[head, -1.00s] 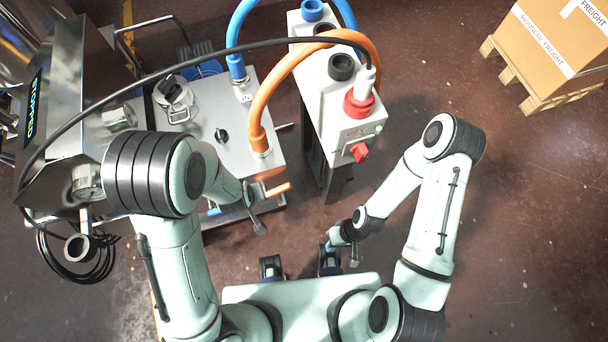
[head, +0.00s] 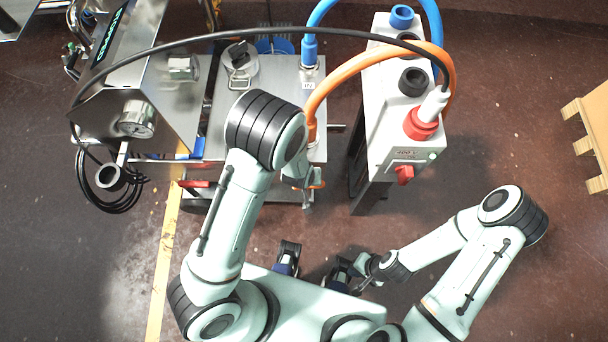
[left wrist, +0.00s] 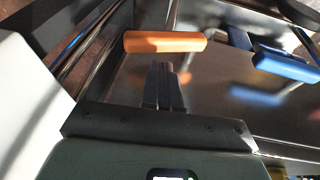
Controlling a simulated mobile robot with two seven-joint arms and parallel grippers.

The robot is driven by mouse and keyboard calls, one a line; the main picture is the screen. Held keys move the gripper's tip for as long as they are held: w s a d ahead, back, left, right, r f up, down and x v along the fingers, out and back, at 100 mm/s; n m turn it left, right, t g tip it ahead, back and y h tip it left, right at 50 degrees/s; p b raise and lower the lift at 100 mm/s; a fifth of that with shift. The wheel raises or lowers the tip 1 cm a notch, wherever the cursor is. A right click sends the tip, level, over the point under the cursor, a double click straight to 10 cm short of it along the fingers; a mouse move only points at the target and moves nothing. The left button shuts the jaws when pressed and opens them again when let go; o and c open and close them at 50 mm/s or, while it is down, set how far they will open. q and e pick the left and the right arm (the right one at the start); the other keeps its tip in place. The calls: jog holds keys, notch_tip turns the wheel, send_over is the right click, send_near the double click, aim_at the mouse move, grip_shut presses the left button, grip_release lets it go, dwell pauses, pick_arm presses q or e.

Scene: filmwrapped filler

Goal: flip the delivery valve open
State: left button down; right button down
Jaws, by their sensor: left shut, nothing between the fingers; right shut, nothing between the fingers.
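An orange lever handle (left wrist: 165,41) lies crosswise just beyond my left fingertips in the left wrist view, with a small visible gap between them. In the head view a small part of the orange handle (head: 318,184) shows at the front of the steel cart. A blue lever handle (left wrist: 285,65) is to its right in the wrist view. I see no label telling which is the delivery valve. My left gripper (left wrist: 165,70) is shut and empty; in the head view it (head: 306,198) is partly hidden by my arm. My right gripper (head: 360,287) is shut and empty, away from the cart.
The steel cart (head: 225,115) carries a lidded port (head: 240,62), and blue (head: 310,48) and orange (head: 312,105) hoses. A white pump unit (head: 385,130) with a red switch (head: 404,175) stands right of it. A pallet (head: 590,130) is at far right; floor between is clear.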

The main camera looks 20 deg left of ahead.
pick_arm(q)
jog(key=shift+w+d+f, duration=0.1)
jog(key=shift+d+f, duration=0.1)
jog(key=shift+f, duration=0.25)
jog(key=shift+w+d+f, duration=0.1)
jog(key=shift+d+f, duration=0.05)
jog(key=shift+f, duration=0.3)
jog(key=shift+w+d+f+b, duration=0.2)
jog(key=shift+d+f+b, duration=0.6)
jog(key=shift+d+f, duration=0.3)
jog(key=shift+r, duration=0.1)
